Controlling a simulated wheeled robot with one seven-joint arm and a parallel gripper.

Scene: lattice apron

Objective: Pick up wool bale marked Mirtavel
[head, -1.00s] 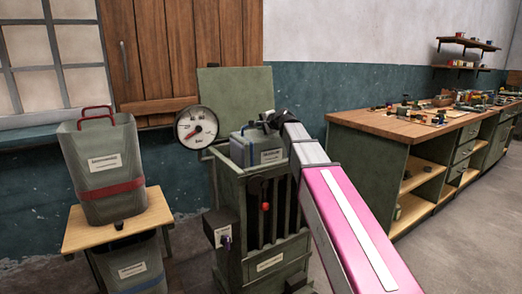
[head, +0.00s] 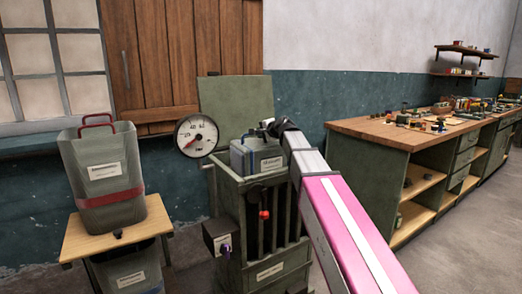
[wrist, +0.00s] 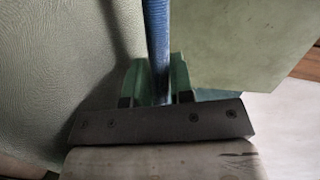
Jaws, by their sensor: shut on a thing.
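A grey-blue bale (head: 240,158) with a white label sits in the top of the green press-like machine (head: 268,272). The label's writing is too small to read. My gripper (head: 267,123) is at the top of this bale, with my pink and grey arm reaching in from the lower right. In the wrist view my gripper (wrist: 157,88) is shut on a blue strap or handle (wrist: 156,35) that runs up between its fingers. The bale's lower part is hidden inside the machine. I cannot tell whether it is clear of the machine's floor.
A round gauge (head: 196,135) and a raised green panel (head: 236,107) stand close by the bale. Left, a grey bin with a red handle (head: 103,170) stands on a small wooden table (head: 80,240), with another bin (head: 128,272) below. A cluttered workbench (head: 365,130) is right.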

